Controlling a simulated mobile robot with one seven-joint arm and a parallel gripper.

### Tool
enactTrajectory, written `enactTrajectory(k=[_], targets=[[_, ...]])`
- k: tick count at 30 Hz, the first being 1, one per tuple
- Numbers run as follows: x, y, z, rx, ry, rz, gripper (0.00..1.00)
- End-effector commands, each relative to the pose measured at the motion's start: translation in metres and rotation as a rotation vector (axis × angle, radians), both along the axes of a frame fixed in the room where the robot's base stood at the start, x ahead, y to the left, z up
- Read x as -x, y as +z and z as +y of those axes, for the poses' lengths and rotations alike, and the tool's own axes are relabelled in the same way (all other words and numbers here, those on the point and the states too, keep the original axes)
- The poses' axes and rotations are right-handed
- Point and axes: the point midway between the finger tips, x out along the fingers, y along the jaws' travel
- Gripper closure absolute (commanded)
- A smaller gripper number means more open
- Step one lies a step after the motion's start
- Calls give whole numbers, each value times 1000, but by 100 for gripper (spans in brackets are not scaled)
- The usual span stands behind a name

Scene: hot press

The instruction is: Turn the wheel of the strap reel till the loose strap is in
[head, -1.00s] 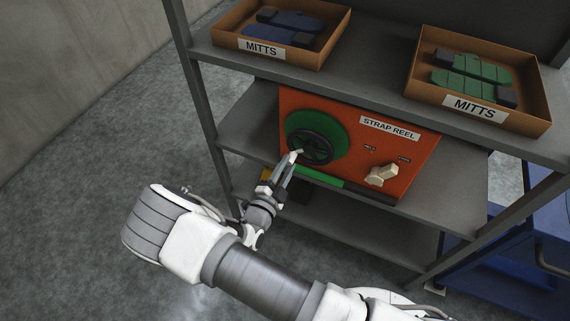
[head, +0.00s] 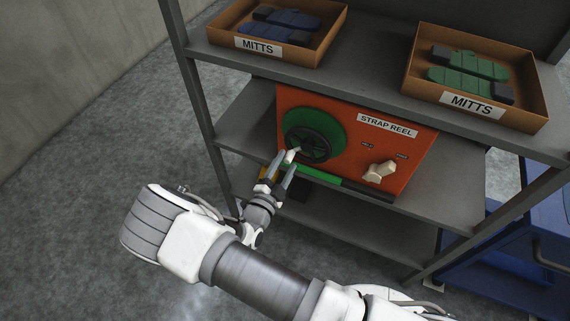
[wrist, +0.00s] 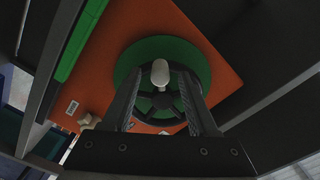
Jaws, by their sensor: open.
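The strap reel is an orange box (head: 345,168) labelled STRAP REEL on the middle shelf. Its dark spoked wheel (head: 322,146) sits in front of a green disc (head: 340,122). A pale handle (head: 291,155) sticks out from the wheel's lower left; it also shows in the wrist view (wrist: 160,73). My gripper (head: 281,168) is open, with its fingers on either side of the handle in the wrist view; I cannot tell whether they touch it. A green strip (head: 318,177), perhaps the strap, lies along the box's lower front edge. A beige knob (head: 379,172) is on the box's right side.
Two cardboard trays labelled MITTS stand on the shelf above, one with blue mitts (head: 287,22) and one with green mitts (head: 468,75). Shelf posts (head: 192,90) stand left and right. A blue cabinet (head: 530,235) is at lower right. Floor at left is clear.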

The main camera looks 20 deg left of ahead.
Motion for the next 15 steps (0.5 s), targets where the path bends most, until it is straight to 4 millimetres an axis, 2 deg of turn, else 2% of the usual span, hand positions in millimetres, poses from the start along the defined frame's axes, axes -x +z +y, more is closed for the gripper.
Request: enactTrajectory(k=[4,7,15], targets=[[8,0,1,0,2,1,41],[22,-1,3,0,2,2,41],[87,-1,8,0,5,2,41]])
